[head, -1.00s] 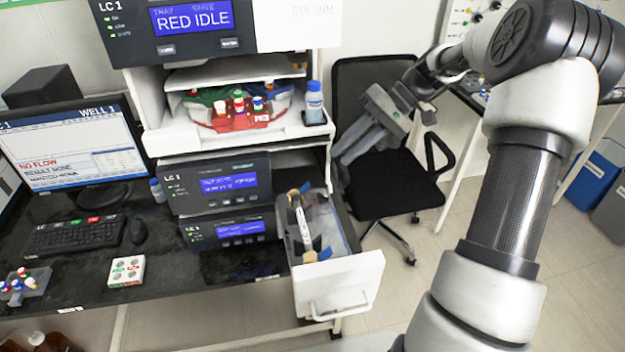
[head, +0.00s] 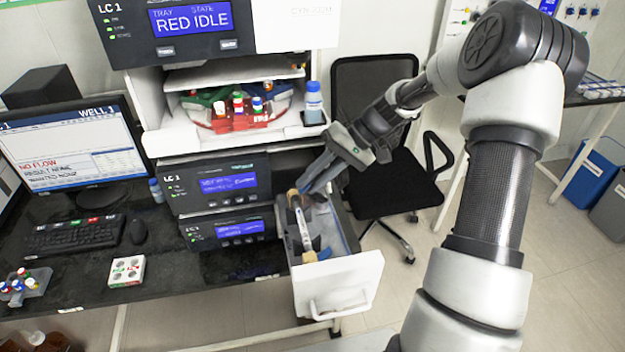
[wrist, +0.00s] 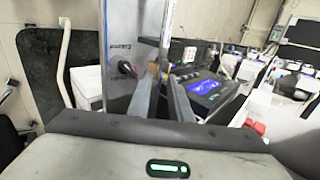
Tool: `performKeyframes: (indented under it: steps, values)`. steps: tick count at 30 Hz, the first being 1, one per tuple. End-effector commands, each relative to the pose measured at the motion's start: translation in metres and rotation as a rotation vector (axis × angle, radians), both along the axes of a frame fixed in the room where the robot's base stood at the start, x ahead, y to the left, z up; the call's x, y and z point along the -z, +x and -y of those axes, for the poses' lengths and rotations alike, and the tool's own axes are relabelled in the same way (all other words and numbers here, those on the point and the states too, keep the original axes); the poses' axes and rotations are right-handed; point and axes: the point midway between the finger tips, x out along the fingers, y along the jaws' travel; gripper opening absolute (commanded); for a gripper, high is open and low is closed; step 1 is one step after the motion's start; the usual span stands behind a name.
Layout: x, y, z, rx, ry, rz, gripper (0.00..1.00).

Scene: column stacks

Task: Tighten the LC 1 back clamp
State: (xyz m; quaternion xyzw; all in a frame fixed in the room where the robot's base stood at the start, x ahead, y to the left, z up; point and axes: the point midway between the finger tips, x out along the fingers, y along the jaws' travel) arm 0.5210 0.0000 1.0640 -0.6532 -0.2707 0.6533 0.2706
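The LC 1 drawer (head: 340,288) is pulled out. A pale column (head: 300,222) lies lengthwise in it. The back clamp (head: 293,195) is a small gold-brown piece at the column's far end. My gripper (head: 305,186) reaches down-left over the drawer's back, fingertips close to this clamp. In the wrist view the two grey fingers (wrist: 160,80) are a little apart, with the gold clamp (wrist: 154,69) just beyond and between their tips. Contact cannot be told. The front clamp (head: 310,256) lies nearer the drawer front, beside a blue tab.
LC 1 units with blue displays (head: 228,182) stand left of the drawer. A bottle (head: 313,103) stands on the ledge above. A black chair (head: 390,190) is behind and right of the drawer. The monitor (head: 75,145) and keyboard (head: 75,235) are far left.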

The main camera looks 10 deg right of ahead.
Motion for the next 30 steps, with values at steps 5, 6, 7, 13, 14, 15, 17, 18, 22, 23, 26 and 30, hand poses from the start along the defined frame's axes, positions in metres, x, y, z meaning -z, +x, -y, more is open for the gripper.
performKeyframes:
  steps: [5,6,7,13,14,15,17,18,22,23,26,30]
  values:
    - [0.000,0.000,0.000,0.000,0.000,0.000,0.00]
    - [0.000,0.000,0.000,0.000,0.000,0.000,0.00]
    - [0.000,0.000,0.000,0.000,0.000,0.000,0.00]
    - [-0.002,0.000,-0.001,-0.001,-0.018,0.002,0.00]
    - [-0.003,0.000,-0.001,-0.001,-0.025,0.001,0.00]
    - [-0.003,0.000,-0.002,-0.001,-0.037,0.001,0.00]
    - [-0.005,0.000,-0.003,-0.002,-0.062,0.002,0.00]
    - [-0.006,0.000,-0.004,-0.003,-0.082,0.003,0.00]
    - [-0.010,0.000,-0.009,-0.004,-0.166,0.004,0.00]
    - [-0.011,0.000,-0.010,-0.005,-0.189,0.005,0.00]
    - [-0.014,0.000,-0.016,-0.007,-0.275,0.006,0.00]
    - [-0.018,0.000,-0.024,-0.008,-0.408,0.008,0.00]
